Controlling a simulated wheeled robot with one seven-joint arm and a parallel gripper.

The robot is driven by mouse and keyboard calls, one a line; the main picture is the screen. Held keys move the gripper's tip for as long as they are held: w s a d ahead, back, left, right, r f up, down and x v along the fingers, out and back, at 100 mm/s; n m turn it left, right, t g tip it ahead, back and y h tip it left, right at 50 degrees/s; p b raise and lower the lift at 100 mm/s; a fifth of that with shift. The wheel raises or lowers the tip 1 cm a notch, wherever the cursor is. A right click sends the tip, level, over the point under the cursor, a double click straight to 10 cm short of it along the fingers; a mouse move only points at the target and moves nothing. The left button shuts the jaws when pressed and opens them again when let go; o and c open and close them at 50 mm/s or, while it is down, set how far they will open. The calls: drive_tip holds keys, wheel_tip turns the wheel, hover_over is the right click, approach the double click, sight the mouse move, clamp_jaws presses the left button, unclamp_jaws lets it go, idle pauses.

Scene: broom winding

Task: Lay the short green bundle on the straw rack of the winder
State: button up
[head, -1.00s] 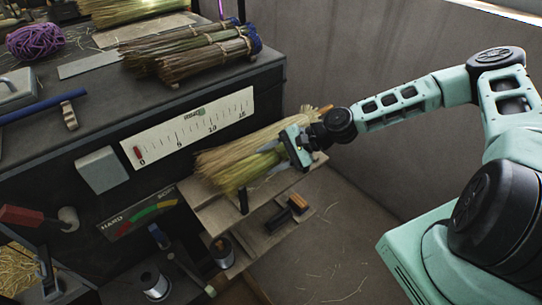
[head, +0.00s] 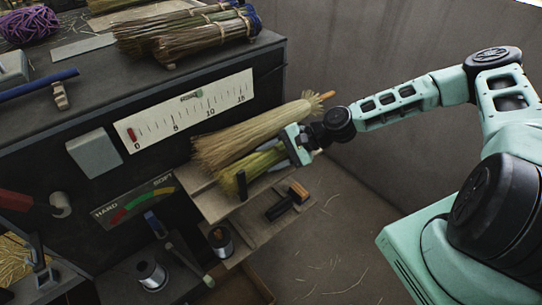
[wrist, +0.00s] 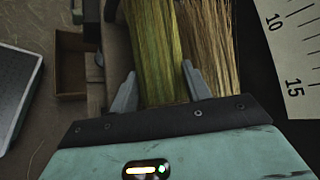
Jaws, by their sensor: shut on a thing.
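The short green bundle (head: 250,168) is in my gripper (head: 286,153), which is shut on it. In the wrist view the green bundle (wrist: 152,50) runs away between the two fingers (wrist: 160,90). It lies beside a longer tan straw bundle (head: 250,133) with an orange stick end, which also shows in the wrist view (wrist: 212,45). The pale wooden rack (head: 203,193) of the winder is under and in front of the bundles. Whether the green bundle touches the rack or the tan straw, I cannot tell.
Dark blocks (head: 287,202) and a wire spool (head: 221,240) sit on the lower board. The scale plate (head: 188,108) is on the cabinet face behind. More bundles (head: 195,38) lie on top.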

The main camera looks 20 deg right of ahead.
drive_tip(key=shift+w+d, duration=0.15)
drive_tip(key=o, duration=1)
drive_tip(key=shift+f, duration=0.1)
drive_tip(key=shift+o, duration=0.2)
drive_tip(key=shift+d, duration=0.1)
drive_tip(key=b+v, duration=0.4)
drive_tip(key=v, duration=1.3)
